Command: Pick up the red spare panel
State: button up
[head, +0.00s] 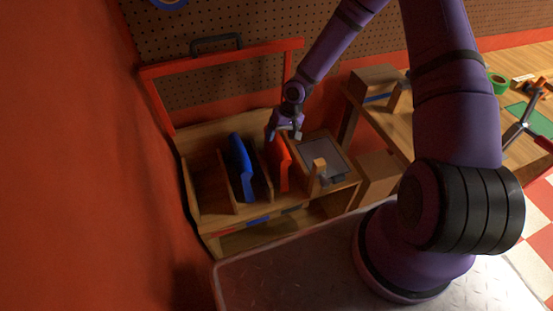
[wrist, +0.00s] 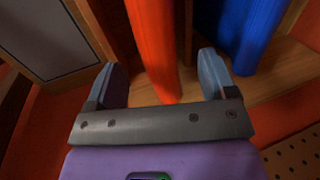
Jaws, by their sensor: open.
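The red spare panel (head: 281,164) stands upright in a slot of the wooden rack, right of the blue panel. In the wrist view the red panel (wrist: 156,50) rises between my two open fingers, with its near end just past the fingertips. My gripper (head: 285,130) is above the far end of the red panel in the head view. In the wrist view my gripper (wrist: 165,82) is open, with a gap visible between each finger and the panel. The blue panel (head: 240,167) stands one slot to the left; it also shows in the wrist view (wrist: 245,30).
The wooden rack (head: 205,160) has upright dividers close beside the panels. A grey-topped box section (head: 322,155) with a wooden block lies right of the red panel. A red rail frame (head: 220,56) stands behind, before a pegboard (head: 215,28).

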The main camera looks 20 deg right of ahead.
aim_at(279, 140)
jog(key=x, duration=0.3)
jog(key=shift+s+a+f, duration=0.2)
jog(key=shift+s+f, duration=0.1)
jog(key=shift+a+f, duration=0.1)
jog(key=shift+f, duration=0.45)
jog(key=shift+c, duration=0.4)
grip_shut()
jog(key=shift+r, duration=0.15)
